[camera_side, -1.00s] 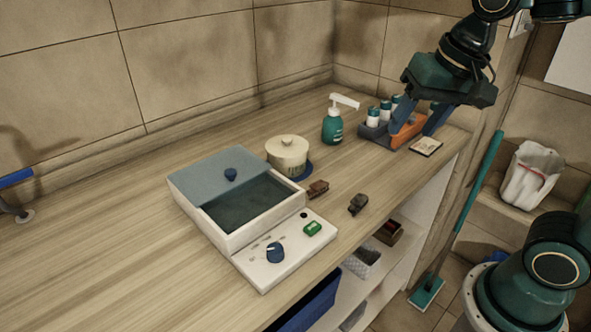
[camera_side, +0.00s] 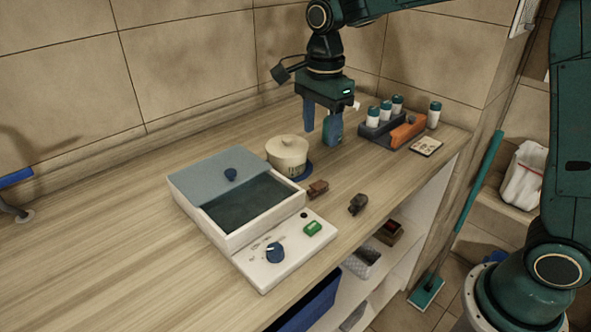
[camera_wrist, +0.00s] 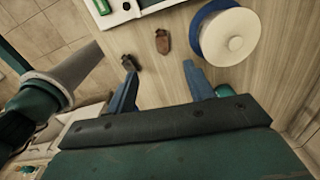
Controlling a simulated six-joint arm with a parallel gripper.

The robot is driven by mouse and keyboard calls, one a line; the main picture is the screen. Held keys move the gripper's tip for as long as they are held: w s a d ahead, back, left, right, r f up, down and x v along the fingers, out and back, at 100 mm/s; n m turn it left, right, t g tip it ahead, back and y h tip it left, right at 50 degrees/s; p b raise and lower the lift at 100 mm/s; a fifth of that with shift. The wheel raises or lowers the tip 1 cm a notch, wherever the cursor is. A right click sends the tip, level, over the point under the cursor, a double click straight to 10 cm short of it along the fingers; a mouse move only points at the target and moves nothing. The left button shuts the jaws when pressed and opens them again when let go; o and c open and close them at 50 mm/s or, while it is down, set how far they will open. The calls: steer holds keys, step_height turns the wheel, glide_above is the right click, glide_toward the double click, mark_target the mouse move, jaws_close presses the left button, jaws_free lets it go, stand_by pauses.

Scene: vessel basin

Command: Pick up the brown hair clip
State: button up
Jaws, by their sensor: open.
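The brown hair clip (camera_side: 318,189) lies on the wooden counter, between the white basin unit and a darker clip; it also shows near the top middle of the wrist view (camera_wrist: 162,41). The darker grey-brown clip (camera_side: 358,204) lies to its right, near the counter's front edge, and in the wrist view (camera_wrist: 129,63) it is to the lower left of the brown one. My gripper (camera_side: 321,128) is open and empty, above the counter behind the clips. In the wrist view (camera_wrist: 160,75) the brown clip appears beyond the gap between its fingertips.
A lidded cream pot (camera_side: 288,156) on a blue base stands close behind the brown clip. The basin unit (camera_side: 290,262) is to the left. A rack (camera_side: 374,130) with white bottles stands at the right. The pump bottle is mostly hidden by my gripper. Counter right of the clips is clear.

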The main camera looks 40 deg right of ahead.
steer(key=shift+w+a+f, duration=0.1)
steer(key=shift+w+f, duration=0.1)
steer(key=shift+f, duration=0.1)
glide_above(315, 186)
steer(key=shift+s+f, duration=0.1)
steer(key=shift+f, duration=4.1)
steer(key=shift+f, duration=2.6)
steer(key=c, duration=1)
steer(key=shift+c, duration=0.2)
